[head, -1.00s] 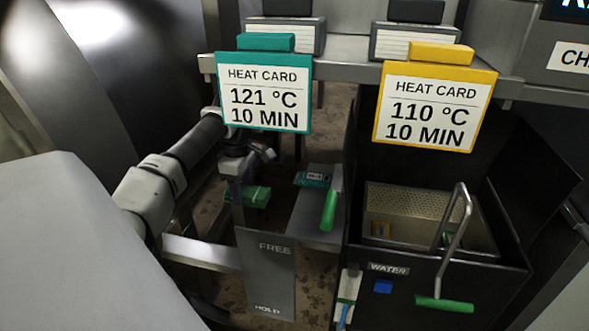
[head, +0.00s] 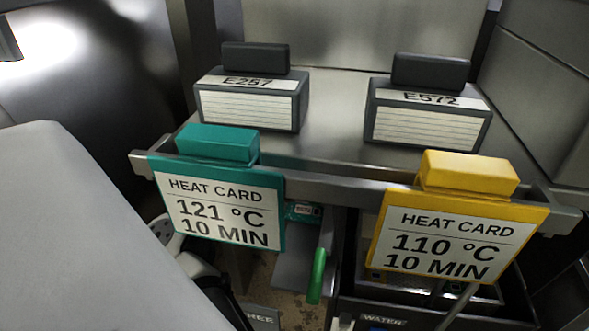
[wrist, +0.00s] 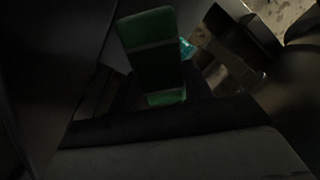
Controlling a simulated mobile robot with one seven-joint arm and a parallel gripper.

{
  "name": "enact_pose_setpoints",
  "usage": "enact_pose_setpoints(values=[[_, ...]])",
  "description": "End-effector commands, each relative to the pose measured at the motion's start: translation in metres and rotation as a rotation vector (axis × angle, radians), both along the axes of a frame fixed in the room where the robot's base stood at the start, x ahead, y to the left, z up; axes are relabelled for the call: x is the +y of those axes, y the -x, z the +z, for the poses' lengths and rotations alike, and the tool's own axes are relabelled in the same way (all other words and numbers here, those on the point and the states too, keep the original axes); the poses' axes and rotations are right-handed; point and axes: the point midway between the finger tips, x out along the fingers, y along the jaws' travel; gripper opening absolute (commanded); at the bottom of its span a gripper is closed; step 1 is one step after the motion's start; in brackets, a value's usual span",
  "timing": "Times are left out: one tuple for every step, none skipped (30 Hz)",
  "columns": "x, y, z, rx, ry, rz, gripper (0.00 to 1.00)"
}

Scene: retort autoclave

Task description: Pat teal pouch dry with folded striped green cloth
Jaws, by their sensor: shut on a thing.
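In the wrist view a bit of teal (wrist: 187,47), probably the pouch, shows beside the cloth. The green striped cloth (wrist: 148,42) shows there in dim light, folded, with pale stripes. My gripper (wrist: 158,80) is dark and shut on the cloth. Whether cloth and pouch touch cannot be told.
The teal heat card (head: 222,207) and yellow heat card (head: 450,240) hang on the shelf's front rail. Boxes E257 (head: 250,103) and E572 (head: 428,118) stand on the shelf (head: 335,125). The water bath (head: 350,310) is at lower right.

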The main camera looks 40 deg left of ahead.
Motion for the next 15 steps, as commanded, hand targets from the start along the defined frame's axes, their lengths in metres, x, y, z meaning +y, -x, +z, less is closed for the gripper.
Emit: enact_pose_setpoints(values=[[-0.001,0.0,0.0,-0.001,0.0,-0.006,0.32],[-0.002,-0.001,-0.001,-0.001,0.0,-0.008,0.32],[-0.002,-0.001,-0.002,0.0,0.0,-0.009,0.32],[-0.002,-0.001,-0.003,-0.001,0.0,-0.009,0.32],[-0.002,-0.001,-0.005,0.0,0.0,-0.009,0.32],[-0.002,-0.001,-0.008,0.0,0.0,-0.009,0.32],[-0.002,-0.001,-0.01,0.0,0.0,-0.008,0.32],[-0.002,-0.001,-0.012,0.0,0.0,-0.008,0.32],[-0.002,-0.001,-0.016,0.0,0.0,-0.008,0.32],[-0.002,-0.001,-0.018,0.0,0.0,-0.008,0.32],[-0.002,0.0,-0.021,0.0,0.0,-0.008,0.32],[-0.002,0.0,-0.026,0.0,0.0,-0.008,0.32],[-0.002,0.0,-0.029,-0.001,0.0,-0.008,0.32],[-0.002,0.0,-0.032,-0.001,0.001,-0.008,0.32],[-0.002,0.0,-0.037,-0.001,0.001,-0.008,0.32]])
